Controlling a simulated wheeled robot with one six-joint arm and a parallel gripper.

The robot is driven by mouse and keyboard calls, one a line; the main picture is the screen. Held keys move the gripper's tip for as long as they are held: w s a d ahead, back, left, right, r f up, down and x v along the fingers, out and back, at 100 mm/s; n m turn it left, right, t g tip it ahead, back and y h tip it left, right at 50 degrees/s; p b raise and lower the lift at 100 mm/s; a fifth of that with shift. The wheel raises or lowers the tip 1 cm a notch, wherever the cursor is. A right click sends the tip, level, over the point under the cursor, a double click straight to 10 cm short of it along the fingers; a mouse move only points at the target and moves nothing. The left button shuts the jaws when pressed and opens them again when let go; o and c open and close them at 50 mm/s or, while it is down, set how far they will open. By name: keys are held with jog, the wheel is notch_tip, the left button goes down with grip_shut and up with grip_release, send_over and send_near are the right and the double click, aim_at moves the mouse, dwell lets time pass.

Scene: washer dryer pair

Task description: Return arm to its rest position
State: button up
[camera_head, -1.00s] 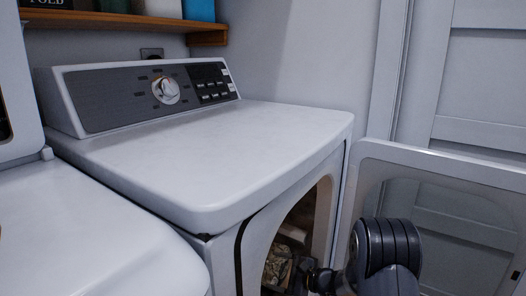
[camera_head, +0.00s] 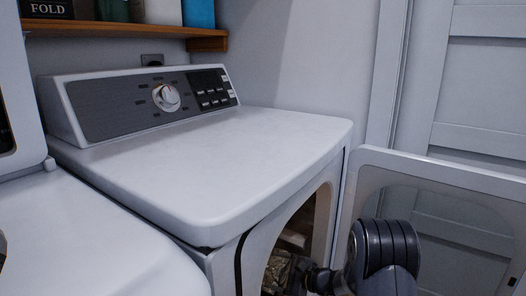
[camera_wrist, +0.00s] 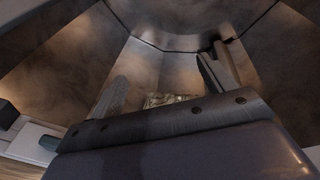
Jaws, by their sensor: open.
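The front-loading dryer (camera_head: 240,145) stands in the middle of the head view with its door (camera_head: 362,165) swung open to the right. My arm reaches in front of the open door toward the dryer opening. My gripper (camera_wrist: 163,75) shows in the wrist view inside the drum (camera_wrist: 180,25), with its two fingers spread apart. A crumpled, patterned cloth (camera_wrist: 165,100) lies on the drum floor beyond the gripper's base, between the fingers in the picture and partly hidden. It also shows low in the opening in the head view (camera_head: 280,272). I see nothing held.
The opening's rim and the open door are close to my arm. A second white machine (camera_head: 80,245) stands at the left. A wooden shelf (camera_head: 110,29) with containers hangs above. The dryer top is clear. A panelled door (camera_head: 480,90) is at the right.

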jog(key=s+d, duration=0.7)
jog(key=d, duration=0.4)
jog(key=s+d, duration=0.7)
jog(key=d, duration=0.4)
jog(key=shift+s+r+b, duration=0.25)
jog(key=shift+r+b, duration=0.05)
jog(key=shift+b, duration=0.1)
jog(key=shift+a+r, duration=0.1)
